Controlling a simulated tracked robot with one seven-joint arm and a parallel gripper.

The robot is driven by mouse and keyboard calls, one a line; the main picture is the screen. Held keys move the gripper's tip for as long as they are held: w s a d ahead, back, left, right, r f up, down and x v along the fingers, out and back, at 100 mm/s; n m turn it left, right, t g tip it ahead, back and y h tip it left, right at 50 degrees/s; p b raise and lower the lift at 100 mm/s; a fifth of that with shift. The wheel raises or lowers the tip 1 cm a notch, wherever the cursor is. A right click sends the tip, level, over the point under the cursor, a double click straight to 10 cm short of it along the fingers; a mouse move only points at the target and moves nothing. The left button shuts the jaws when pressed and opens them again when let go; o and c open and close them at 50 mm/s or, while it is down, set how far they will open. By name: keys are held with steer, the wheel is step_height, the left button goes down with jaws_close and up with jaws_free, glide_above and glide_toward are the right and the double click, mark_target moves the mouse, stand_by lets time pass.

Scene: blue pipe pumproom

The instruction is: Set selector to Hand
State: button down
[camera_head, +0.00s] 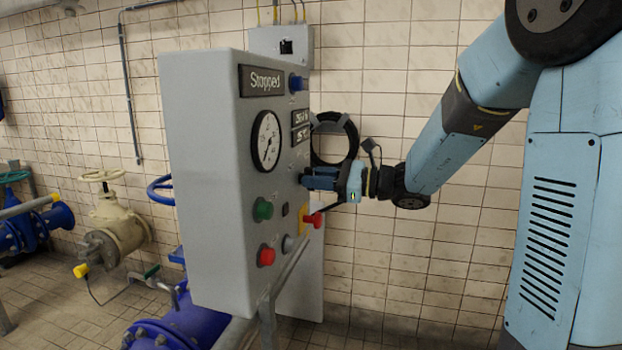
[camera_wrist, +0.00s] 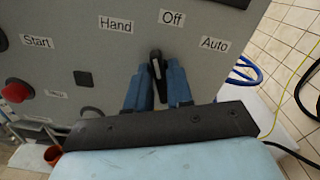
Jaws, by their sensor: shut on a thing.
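The selector (camera_wrist: 157,68) is a black knob with a white pointer line, seen in the wrist view on the grey panel (camera_wrist: 110,50). Its pointer is near upright, toward the Off label (camera_wrist: 172,18). The Hand label (camera_wrist: 116,24) is to its left and the Auto label (camera_wrist: 214,44) to its right. My gripper (camera_wrist: 160,82) has its two blue fingers on either side of the knob and is shut on it. In the head view, my gripper (camera_head: 308,180) is at the right face of the control box (camera_head: 200,180); the knob is hidden there.
A red button (camera_wrist: 17,91) and the Start label (camera_wrist: 37,42) are left of the selector. In the head view, a red knob on yellow (camera_head: 314,219) sits just below my gripper. A metal rail (camera_head: 285,270) runs in front of the box. A coiled black hose (camera_head: 335,138) hangs behind.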

steer(key=shift+w+d+n, duration=0.1)
steer(key=shift+d+n, duration=0.05)
steer(key=shift+n, duration=0.8)
steer(key=shift+w+d+n, duration=0.1)
steer(key=shift+n, duration=0.85)
steer(key=c, duration=1.2)
jaws_free()
steer(key=shift+o, duration=0.2)
steer(key=shift+a, duration=0.1)
steer(key=shift+s, duration=0.1)
steer(key=v, duration=1.3)
steer(key=shift+d, duration=0.35)
